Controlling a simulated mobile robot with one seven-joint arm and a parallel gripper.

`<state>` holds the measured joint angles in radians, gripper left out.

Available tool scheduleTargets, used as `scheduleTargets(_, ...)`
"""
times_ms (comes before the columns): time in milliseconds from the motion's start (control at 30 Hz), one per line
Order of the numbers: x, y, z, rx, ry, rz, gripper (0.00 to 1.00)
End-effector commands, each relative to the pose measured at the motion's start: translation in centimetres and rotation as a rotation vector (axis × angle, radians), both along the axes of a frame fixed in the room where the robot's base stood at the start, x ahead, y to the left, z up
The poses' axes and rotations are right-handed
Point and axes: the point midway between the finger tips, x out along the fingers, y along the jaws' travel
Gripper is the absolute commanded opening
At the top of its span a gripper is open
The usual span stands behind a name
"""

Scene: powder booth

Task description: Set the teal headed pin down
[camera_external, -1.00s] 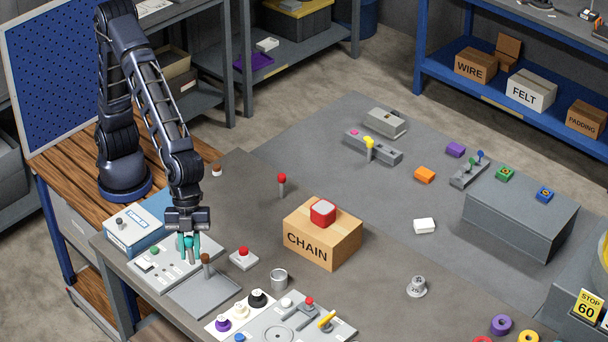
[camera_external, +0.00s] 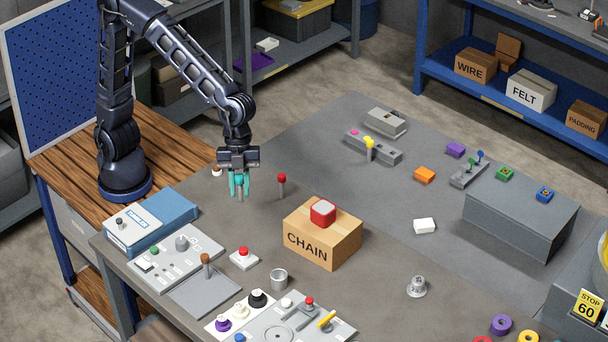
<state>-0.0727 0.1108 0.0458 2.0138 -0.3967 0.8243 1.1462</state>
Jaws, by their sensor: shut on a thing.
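My gripper (camera_external: 239,188) points down over the grey table (camera_external: 225,212), to the left of the red headed pin (camera_external: 282,184). Its teal fingers are shut on the teal headed pin (camera_external: 240,195), whose grey shank shows between and below the fingertips. The pin's head is mostly hidden by the fingers. The pin looks upright. I cannot tell whether its lower end touches the table or hangs just above it.
The CHAIN box (camera_external: 300,249) with a red block (camera_external: 323,212) on top stands to the right. The control panel (camera_external: 160,262), blue box (camera_external: 178,212) and red button (camera_external: 244,252) lie nearer. The table around the pin is mostly clear.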

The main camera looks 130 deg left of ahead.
Motion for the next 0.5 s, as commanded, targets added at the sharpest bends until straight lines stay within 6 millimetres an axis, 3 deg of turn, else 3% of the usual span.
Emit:
scheduleTargets(33, -0.9, 1.9, 0.1, -0.002, -0.001, 0.007, 0.0)
scheduleTargets(200, -3.9, 6.7, -0.1, -0.008, -0.004, 0.007, 0.0)
scheduleTargets(300, -5.6, 9.0, -0.1, -0.012, -0.009, 0.007, 0.0)
scheduleTargets(500, -7.9, 11.6, -0.3, -0.019, -0.016, 0.003, 0.0)
